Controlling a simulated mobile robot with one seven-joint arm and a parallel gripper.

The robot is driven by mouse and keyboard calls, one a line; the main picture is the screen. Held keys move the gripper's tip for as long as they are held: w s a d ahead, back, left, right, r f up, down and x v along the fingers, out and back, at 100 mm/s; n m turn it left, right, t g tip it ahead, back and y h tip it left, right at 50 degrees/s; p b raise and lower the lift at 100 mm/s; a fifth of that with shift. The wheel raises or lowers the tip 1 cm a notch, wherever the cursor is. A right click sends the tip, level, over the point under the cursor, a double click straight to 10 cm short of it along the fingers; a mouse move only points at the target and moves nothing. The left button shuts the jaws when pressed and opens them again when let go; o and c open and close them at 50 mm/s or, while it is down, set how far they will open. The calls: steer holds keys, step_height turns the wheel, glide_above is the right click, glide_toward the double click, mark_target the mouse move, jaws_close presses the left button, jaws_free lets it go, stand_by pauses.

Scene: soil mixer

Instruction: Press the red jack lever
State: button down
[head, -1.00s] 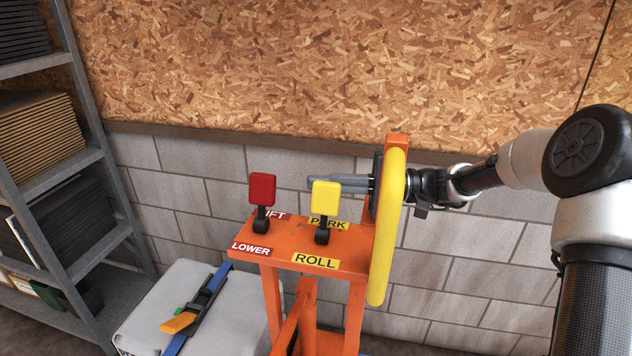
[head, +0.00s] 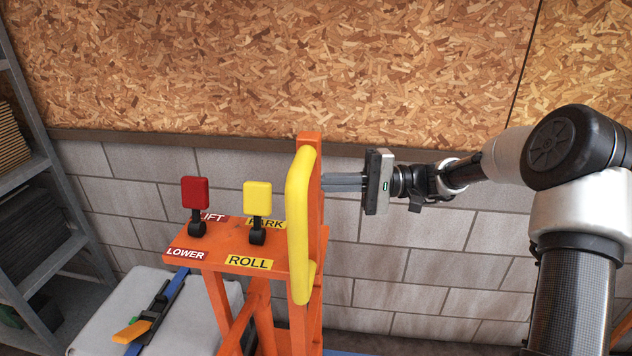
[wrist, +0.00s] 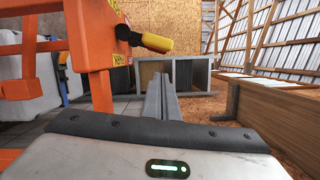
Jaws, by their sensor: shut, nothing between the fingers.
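The red jack lever (head: 195,192) stands upright on the left of the orange frame's top plate (head: 228,243), between LIFT and LOWER labels. A yellow lever (head: 257,199) stands to its right, between PARK and ROLL labels. My gripper (head: 325,181) is shut and empty. It points left, with its fingertips close to the orange post and yellow handle (head: 298,215), whose far side hides the tips in the head view. It is well right of the red lever. The wrist view shows the shut fingers (wrist: 160,90) and a yellow-tipped lever (wrist: 152,43); the red lever cannot be made out there.
The orange post (head: 307,320) and yellow handle stand between my gripper and the levers. A grey case (head: 95,320) lies at lower left beside metal shelving (head: 45,180). A block wall (head: 430,270) runs behind. Wooden boards (wrist: 265,120) show at right in the wrist view.

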stand_by(0.3)
steer(key=p, duration=0.2)
steer(key=w+f+m+p, duration=0.1)
steer(key=p, duration=0.2)
steer(key=shift+a+f+m+y+p, duration=0.15)
steer(key=shift+a+m+y+p, duration=0.05)
steer(key=shift+m+y+p, duration=0.15)
steer(key=p, duration=0.1)
glide_toward(196, 206)
steer(key=w+a+r, duration=0.1)
steer(key=a, duration=0.1)
steer(key=w+a+r, duration=0.1)
steer(key=a, duration=0.2)
steer(key=w+a+r, duration=0.1)
steer(key=a, duration=0.1)
steer(key=shift+w+a, duration=0.15)
steer(key=shift+a, duration=0.05)
steer(key=shift+f, duration=0.1)
